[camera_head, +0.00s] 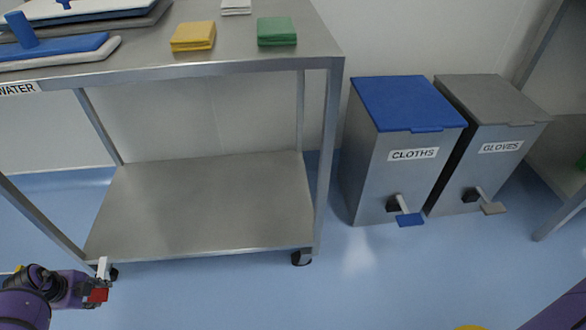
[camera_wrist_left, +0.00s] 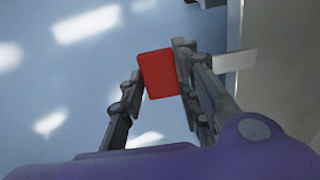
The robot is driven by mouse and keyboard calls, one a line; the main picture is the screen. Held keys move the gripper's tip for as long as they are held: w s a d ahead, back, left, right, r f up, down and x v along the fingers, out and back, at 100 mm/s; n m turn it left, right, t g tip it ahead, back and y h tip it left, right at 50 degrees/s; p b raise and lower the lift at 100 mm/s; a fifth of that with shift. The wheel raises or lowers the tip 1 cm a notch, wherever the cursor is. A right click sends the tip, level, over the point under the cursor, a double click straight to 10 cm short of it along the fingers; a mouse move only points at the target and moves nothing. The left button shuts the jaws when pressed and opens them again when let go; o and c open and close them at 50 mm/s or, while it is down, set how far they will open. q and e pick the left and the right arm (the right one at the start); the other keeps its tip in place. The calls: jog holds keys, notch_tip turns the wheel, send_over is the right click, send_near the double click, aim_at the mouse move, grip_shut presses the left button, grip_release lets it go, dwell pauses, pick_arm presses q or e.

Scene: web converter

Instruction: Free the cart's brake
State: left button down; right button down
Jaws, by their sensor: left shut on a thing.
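The cart is a steel table with a lower shelf (camera_head: 205,205) and casters (camera_head: 302,257). My left gripper (camera_head: 97,290) is at the cart's front left corner, low by the left caster. It is shut on a red brake tab (camera_head: 98,296). In the left wrist view the red tab (camera_wrist_left: 158,75) sits between the two fingers (camera_wrist_left: 160,82). A white piece (camera_head: 103,267) stands just above the tab, and it also shows right of the fingers in the left wrist view (camera_wrist_left: 233,61). My right gripper is not in view.
The cart top holds yellow cloths (camera_head: 193,36), green cloths (camera_head: 276,31) and blue-and-white flat tools (camera_head: 55,50). A blue-lidded CLOTHS bin (camera_head: 400,165) and a grey GLOVES bin (camera_head: 490,150) stand to the right. The blue floor (camera_head: 390,285) in front is mostly clear.

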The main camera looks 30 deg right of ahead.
aim_at(97, 292)
pick_arm(q)
jog(key=shift+r+g+y, duration=0.3)
jog(key=shift+r+g, duration=0.6)
jog(key=shift+r, duration=0.6)
jog(key=shift+w+r, duration=0.25)
jog(key=shift+r, duration=0.05)
jog(key=c, duration=1.3)
grip_release()
jog(key=shift+d, duration=0.1)
jog(key=shift+s, duration=0.1)
